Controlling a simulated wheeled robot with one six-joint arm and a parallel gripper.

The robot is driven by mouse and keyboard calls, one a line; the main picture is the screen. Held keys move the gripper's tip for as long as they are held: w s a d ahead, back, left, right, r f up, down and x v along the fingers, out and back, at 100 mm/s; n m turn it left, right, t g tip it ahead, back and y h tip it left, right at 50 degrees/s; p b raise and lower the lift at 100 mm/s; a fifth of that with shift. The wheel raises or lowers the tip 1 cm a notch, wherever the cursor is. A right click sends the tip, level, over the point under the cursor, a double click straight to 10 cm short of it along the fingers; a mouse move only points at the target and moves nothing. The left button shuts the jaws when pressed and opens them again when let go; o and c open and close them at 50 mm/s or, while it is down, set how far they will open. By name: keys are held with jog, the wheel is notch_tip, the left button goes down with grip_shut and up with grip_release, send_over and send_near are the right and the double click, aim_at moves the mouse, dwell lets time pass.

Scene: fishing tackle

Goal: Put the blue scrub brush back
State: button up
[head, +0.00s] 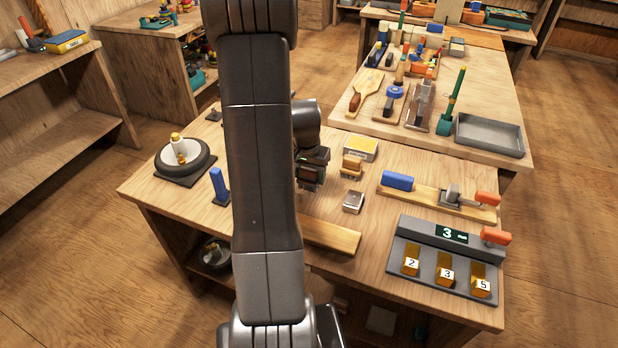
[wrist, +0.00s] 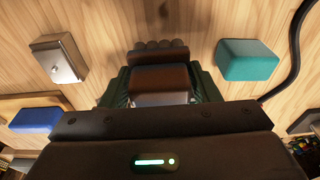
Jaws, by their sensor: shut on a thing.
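My gripper (head: 312,172) is over the middle of the near bench, partly behind my arm in the head view. In the wrist view its dark green fingers are shut on a brown block (wrist: 160,78) with a row of dark rounded tufts at its far end. I see no blue on this held piece. A teal-blue block (wrist: 248,60) lies on the wood to the right in the wrist view. A blue rounded block (head: 397,180) sits on a wooden board; I cannot tell whether either is the scrub brush.
A small metal box (head: 353,201) and an orange-brown block (head: 352,166) are right of my gripper. A yellow-and-white box (head: 361,148) lies behind. A grey numbered rack (head: 425,270) fills the front right. A round dark dish (head: 200,165) and upright blue piece (head: 219,183) are left.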

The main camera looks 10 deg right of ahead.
aim_at(307, 181)
jog(key=shift+f, duration=0.95)
jog(key=shift+w+f, duration=0.1)
jog(key=shift+f, duration=0.05)
jog(key=o, duration=1)
jog(key=shift+r, duration=0.7)
jog(key=r, duration=0.3)
jog(key=s+r, duration=0.1)
jog(key=r, duration=0.3)
jog(key=a+r, duration=0.1)
jog(key=r, duration=0.2)
jog(key=shift+s+r, duration=0.3)
jog(key=shift+r, duration=0.1)
